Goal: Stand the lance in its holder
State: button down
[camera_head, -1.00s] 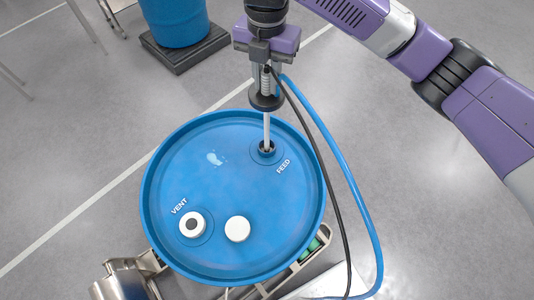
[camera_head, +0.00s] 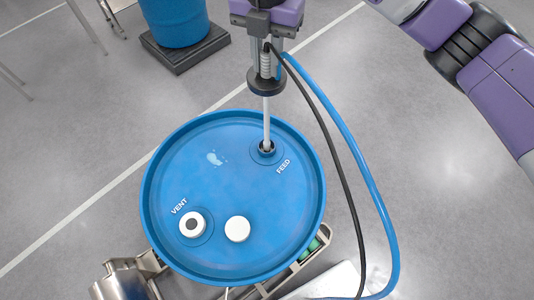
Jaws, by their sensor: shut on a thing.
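The lance (camera_head: 266,118) is a thin pale rod with a spring and a black collar higher up. Its lower end passes into the FEED opening (camera_head: 266,147) of the blue drum (camera_head: 240,185), so its tip is hidden. It looks upright. My gripper (camera_head: 262,27) is shut on the lance's upper part, above the drum, at the top edge of the view. A metal cylinder (camera_head: 122,285) on a bracket at the lower left may be the holder; the bottom edge of the picture cuts it off.
A blue hose (camera_head: 350,165) and a black cable (camera_head: 335,160) loop from the lance down the drum's right side. A white cap (camera_head: 238,229) lies on the lid near the VENT fitting (camera_head: 193,224). Another blue drum (camera_head: 178,20) stands behind. Open floor lies right.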

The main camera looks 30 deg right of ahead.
jog(key=shift+r, duration=2.85)
jog(key=shift+s, duration=0.1)
